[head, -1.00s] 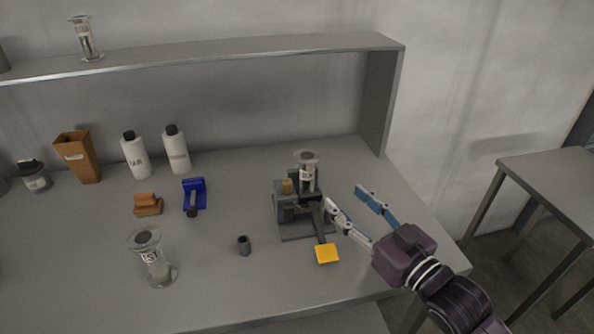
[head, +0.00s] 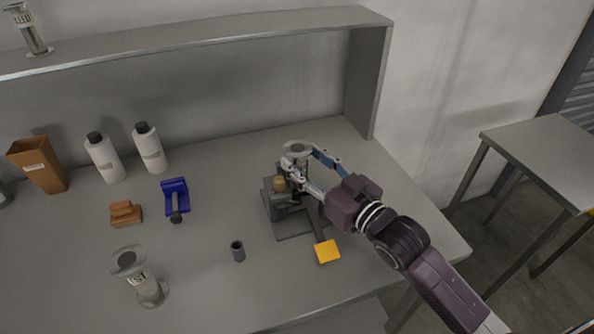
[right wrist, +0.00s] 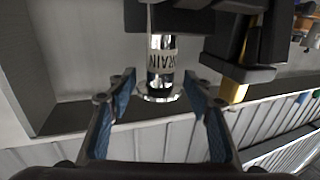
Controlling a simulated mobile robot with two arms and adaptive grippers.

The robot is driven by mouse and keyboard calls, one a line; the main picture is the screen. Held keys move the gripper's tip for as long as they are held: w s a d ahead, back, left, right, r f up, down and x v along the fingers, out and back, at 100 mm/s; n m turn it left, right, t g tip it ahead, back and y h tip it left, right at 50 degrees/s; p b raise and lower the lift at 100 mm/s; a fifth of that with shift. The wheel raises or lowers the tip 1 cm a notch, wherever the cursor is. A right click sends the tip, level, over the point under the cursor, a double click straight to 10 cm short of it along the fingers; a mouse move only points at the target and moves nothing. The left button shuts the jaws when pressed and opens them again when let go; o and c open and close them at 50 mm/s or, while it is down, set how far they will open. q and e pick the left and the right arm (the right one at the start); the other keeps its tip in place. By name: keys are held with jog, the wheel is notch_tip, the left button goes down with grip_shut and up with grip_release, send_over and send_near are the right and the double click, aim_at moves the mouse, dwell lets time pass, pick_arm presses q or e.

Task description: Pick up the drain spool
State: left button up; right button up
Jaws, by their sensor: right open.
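The drain spool (head: 297,149) is a metal spool with flanged ends, upright in the dark clamp fixture (head: 285,222) on the bench. Its label reads DRAIN in the right wrist view (right wrist: 161,60). My right gripper (head: 302,163) is open at the spool, with its fingers on either side. In the right wrist view, the spool's flanged end sits between the open blue-padded fingers (right wrist: 160,92), with gaps visible on both sides. The fingers and hand partly hide the spool's body in the head view. My left gripper is not in view.
The fixture's yellow-ended lever (head: 327,251) points toward the front edge. Another spool (head: 32,35) is on the shelf.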

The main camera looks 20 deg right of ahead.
jog(key=shift+w+a+r, duration=0.15)
jog(key=shift+w+a, duration=0.1)
jog(key=shift+w, duration=0.45)
jog(key=shift+w+a, duration=0.2)
jog(key=shift+w, duration=0.35)
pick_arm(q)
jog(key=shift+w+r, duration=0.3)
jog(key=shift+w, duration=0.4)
pick_arm(e)
grip_shut()
